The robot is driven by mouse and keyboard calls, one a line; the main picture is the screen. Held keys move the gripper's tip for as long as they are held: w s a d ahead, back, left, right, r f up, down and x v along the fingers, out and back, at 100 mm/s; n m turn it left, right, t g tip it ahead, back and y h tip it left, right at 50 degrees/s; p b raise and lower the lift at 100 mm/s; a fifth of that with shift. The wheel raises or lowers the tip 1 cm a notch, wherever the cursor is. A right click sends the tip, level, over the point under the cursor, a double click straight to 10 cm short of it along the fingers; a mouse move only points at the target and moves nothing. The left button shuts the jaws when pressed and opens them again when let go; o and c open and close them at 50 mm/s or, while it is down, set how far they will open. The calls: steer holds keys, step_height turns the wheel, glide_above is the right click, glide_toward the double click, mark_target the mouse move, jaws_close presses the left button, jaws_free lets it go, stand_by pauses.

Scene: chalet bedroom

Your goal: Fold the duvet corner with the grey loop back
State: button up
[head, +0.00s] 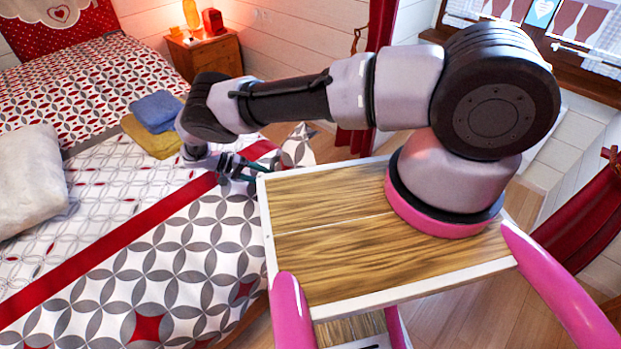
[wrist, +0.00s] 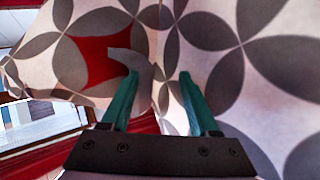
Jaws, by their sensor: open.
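The duvet (head: 200,235), white with grey petals and red stars, covers the bed, with a red band (head: 110,240) across it. Its corner (head: 297,147) shows just right of my gripper (head: 245,170), at the bed's right edge. In the wrist view my gripper (wrist: 157,88) is open, its two teal fingers apart and pointing at the duvet cloth (wrist: 215,40). A grey curved piece (wrist: 140,65), which looks like the loop, is close to the left fingertip, by a red star. It partly blends with the pattern, and I cannot tell whether anything touches it.
A blue folded cloth (head: 156,110) and a yellow one (head: 150,138) lie on the bed behind my gripper. A white pillow (head: 30,180) is at left. A wooden nightstand (head: 207,55) with a lit lamp stands behind. Open floor (head: 345,150) lies right of the bed.

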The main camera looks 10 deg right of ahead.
mark_target(237, 217)
steer(key=shift+g, duration=0.4)
steer(key=s+a, duration=1)
steer(key=s, duration=0.1)
steer(key=shift+s+a, duration=0.2)
steer(key=shift+s, duration=0.1)
steer(key=shift+w, duration=0.1)
